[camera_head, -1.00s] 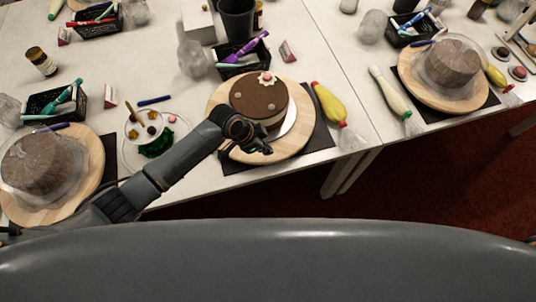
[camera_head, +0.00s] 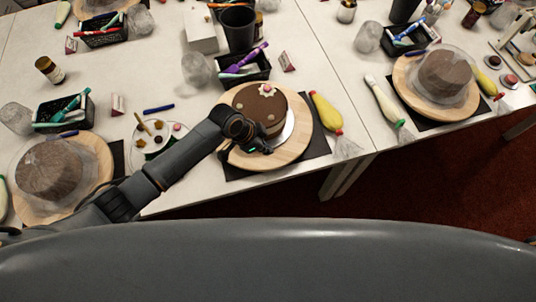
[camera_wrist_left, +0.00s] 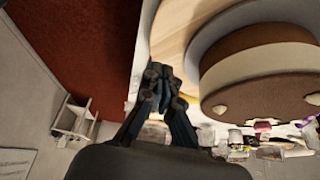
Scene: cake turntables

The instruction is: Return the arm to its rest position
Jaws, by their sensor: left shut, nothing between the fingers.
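My left arm comes in from the left in the head view, and its gripper (camera_head: 262,149) is over the front part of the middle wooden turntable (camera_head: 290,152). The gripper is shut and empty, just in front of the chocolate cake (camera_head: 258,107). In the left wrist view the fingers (camera_wrist_left: 162,88) are together, with the cake (camera_wrist_left: 262,75) and the turntable edge (camera_wrist_left: 172,35) to their right. The cake is brown with a pale middle layer, and small decorations sit on its top. I cannot tell whether the gripper touches the turntable. My right gripper does not show.
Covered cakes on turntables stand at left (camera_head: 45,170) and right (camera_head: 447,75). A plate of decorations (camera_head: 160,138) lies beside my forearm. A yellow piping bag (camera_head: 326,112) lies right of the middle turntable. A black basket (camera_head: 243,69) stands behind it. Red floor (camera_head: 450,175) lies beyond the table edge.

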